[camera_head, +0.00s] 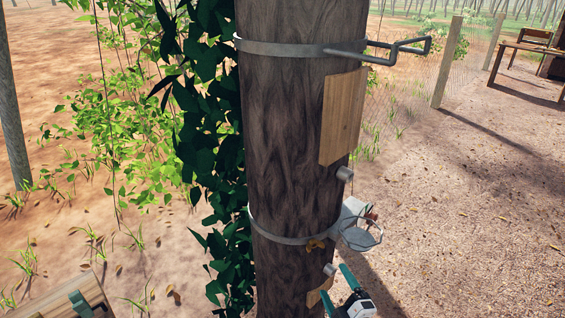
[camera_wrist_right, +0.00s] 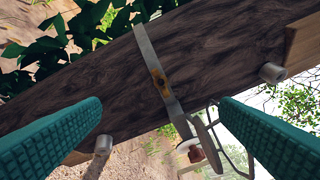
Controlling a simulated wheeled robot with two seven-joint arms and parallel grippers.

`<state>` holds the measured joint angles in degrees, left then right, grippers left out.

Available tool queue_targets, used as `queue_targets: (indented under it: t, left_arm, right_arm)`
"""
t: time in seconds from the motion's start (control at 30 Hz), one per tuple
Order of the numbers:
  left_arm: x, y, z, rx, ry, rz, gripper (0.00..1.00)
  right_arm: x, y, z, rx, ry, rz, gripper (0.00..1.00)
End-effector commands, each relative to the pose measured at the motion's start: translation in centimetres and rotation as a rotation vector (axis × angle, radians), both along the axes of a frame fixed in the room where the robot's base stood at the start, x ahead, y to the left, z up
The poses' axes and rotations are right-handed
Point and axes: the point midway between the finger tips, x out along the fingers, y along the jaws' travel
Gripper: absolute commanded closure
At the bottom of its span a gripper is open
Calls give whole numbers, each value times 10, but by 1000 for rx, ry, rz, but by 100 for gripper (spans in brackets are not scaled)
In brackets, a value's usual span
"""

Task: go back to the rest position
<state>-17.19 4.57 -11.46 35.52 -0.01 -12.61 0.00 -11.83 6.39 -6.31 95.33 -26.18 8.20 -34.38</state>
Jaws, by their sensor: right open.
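My right gripper (camera_head: 338,289) is at the bottom of the head view, low and just right of the tree trunk (camera_head: 290,120). Its two teal ribbed fingers stand wide apart, and they also frame the right wrist view (camera_wrist_right: 160,104). Nothing is held between them; the trunk (camera_wrist_right: 140,75) shows beyond the gap. Whether a finger touches the trunk cannot be told.
The trunk carries an upper metal band with a hook (camera_head: 400,52), a wooden plate (camera_head: 343,115), small pegs (camera_head: 345,174) and a wire cup holder (camera_head: 362,236). Leafy vines (camera_head: 205,130) hang left. A wooden piece (camera_head: 50,298) lies bottom left.

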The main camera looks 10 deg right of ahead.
Motion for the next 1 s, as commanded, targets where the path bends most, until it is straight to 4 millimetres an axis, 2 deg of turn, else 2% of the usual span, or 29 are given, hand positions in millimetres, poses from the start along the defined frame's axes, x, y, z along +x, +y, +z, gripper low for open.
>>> queue_targets:
  t: [0.07, 0.17, 0.27, 0.3, 0.37, 0.4, 0.47, 0.5, 0.57, 0.6, 0.67, 0.7, 0.8, 0.9, 1.0]
  left_arm:
    - [0, 0, 0, 0, 0, 0, 0]
    - [0, 0, 0, 0, 0, 0, 0]
    - [0, 0, 0, 0, 0, 0, 0]
    - [0, 0, 0, 0, 0, 0, 0]
    - [0, 0, 0, 0, 0, 0, 0]
    - [0, 0, 0, 0, 0, 0, 0]
    - [0, 0, 0, 0, 0, 0, 0]
    - [0, 0, 0, 0, 0, 0, 0]
    - [0, 0, 0, 0, 0, 0, 0]
    - [0, 0, 0, 0, 0, 0, 0]
    - [0, 0, 0, 0, 0, 0, 0]
    - [0, 0, 0, 0, 0, 0, 0]
    - [0, 0, 0, 0, 0, 0, 0]
    - [0, 0, 0, 0, 0, 0, 0]
    - [0, 0, 0, 0, 0, 0, 0]
  right_arm:
    - [-2, -1, -12, 15, 30, -4, 15]
    - [-10, -3, -50, 65, 130, -23, 15]
    - [-31, -8, -113, 150, 296, -64, 15]
    - [-43, -10, -141, 189, 373, -88, 15]
    - [-65, -13, -182, 248, 488, -128, 15]
    - [-82, -15, -209, 283, 564, -158, 15]
    - [-110, -18, -245, 335, 673, -208, 15]
    - [-130, -20, -268, 368, 744, -244, 15]
    - [-163, -23, -301, 414, 850, -304, 15]
    - [-187, -26, -321, 443, 920, -348, 15]
    - [-224, -29, -348, 484, 1019, -416, 15]
    - [-250, -31, -364, 508, 1084, -465, 15]
    - [-313, -37, -394, 557, 1226, -586, 15]
    - [-366, -41, -413, 590, 1335, -695, 15]
    - [-403, -45, -422, 609, 1405, -775, 15]
